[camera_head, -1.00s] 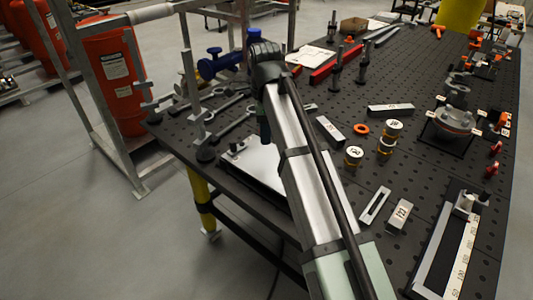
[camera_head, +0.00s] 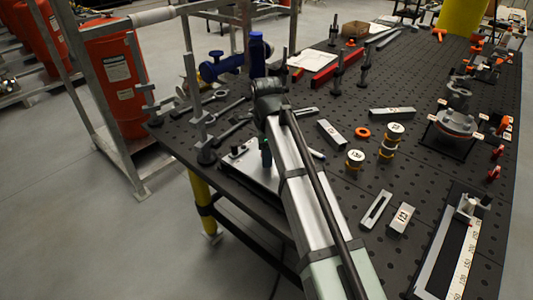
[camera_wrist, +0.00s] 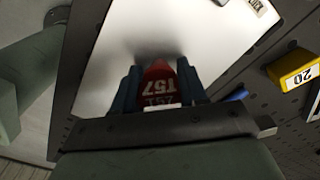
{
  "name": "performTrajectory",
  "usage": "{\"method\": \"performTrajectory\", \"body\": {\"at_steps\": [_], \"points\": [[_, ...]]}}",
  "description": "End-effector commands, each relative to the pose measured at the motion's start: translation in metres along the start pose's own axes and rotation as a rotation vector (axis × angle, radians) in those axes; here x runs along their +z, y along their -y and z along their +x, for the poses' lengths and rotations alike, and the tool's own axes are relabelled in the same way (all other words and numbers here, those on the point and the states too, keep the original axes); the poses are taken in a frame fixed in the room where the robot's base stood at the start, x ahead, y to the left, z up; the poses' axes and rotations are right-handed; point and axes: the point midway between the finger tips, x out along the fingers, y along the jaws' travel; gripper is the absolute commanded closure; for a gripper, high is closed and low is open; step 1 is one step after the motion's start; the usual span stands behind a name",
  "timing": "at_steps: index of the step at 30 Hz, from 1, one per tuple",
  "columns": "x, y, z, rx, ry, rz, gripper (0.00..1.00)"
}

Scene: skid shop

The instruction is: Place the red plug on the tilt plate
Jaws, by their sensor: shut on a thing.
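The red plug, marked T57 (camera_wrist: 158,88), is between the two blue fingers of my gripper (camera_wrist: 160,92) in the wrist view. The gripper is shut on it. The tilt plate (camera_wrist: 125,42) is a smooth silvery plate that fills the area behind and around the plug. I cannot tell whether the plug touches it. In the head view the tilt plate (camera_head: 243,170) lies at the table's near left edge, partly hidden by my arm.
A yellow block marked 20 (camera_wrist: 296,70) is right of the plate in the wrist view. Weights (camera_head: 355,158), an orange ring (camera_head: 363,133) and metal bars (camera_head: 390,113) lie to the right.

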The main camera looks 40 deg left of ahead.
Motion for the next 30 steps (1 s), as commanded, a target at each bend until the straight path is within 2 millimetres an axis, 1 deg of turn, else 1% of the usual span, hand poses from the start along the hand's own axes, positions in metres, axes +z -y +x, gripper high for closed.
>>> {"method": "performTrajectory", "body": {"at_steps": [1,2,9,10,17,20,23,26,30], "points": [[0.000,0.000,0.002,0.000,0.000,0.000,0.88],[0.000,0.000,0.002,0.000,0.000,0.000,0.57],[0.000,0.000,0.002,0.000,0.000,0.000,0.34],[0.000,0.000,0.001,0.000,0.000,0.000,0.33],[0.000,0.000,0.001,0.000,0.000,0.000,0.33],[0.000,0.000,-0.003,0.000,0.000,0.000,0.33],[0.000,0.001,-0.012,-0.001,0.000,0.000,0.33],[0.000,0.001,-0.028,-0.002,0.000,0.000,0.33],[0.000,0.002,-0.054,-0.003,0.000,0.000,0.33]]}}
